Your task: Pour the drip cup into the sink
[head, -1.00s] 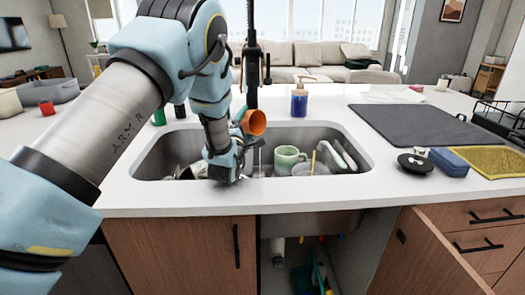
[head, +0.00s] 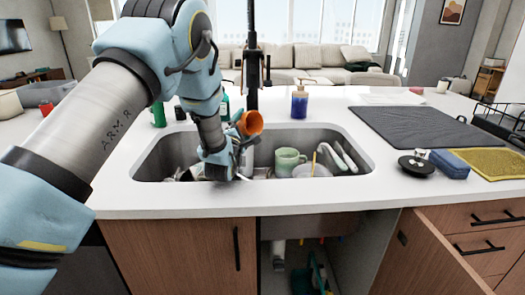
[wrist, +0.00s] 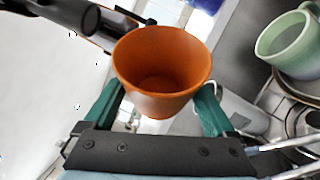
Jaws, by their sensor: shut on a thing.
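An orange cup (head: 251,122) is held above the back left part of the sink (head: 148,176), tilted with its mouth toward the right and the camera. In the wrist view, the cup (wrist: 150,103) sits between the green fingers of my gripper (wrist: 160,97), which is shut on it. I look into its mouth there; the inside is plain orange-brown with a darker bottom, and no liquid can be made out. In the head view my gripper (head: 236,128) is partly hidden behind my wrist.
A green mug (head: 287,161) and other dishes stand in the sink. The black faucet (head: 252,65) rises close behind the cup. A blue bottle (head: 299,103) stands behind the sink; a dark mat (head: 420,125) lies right. An open cabinet door (head: 440,250) is in front.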

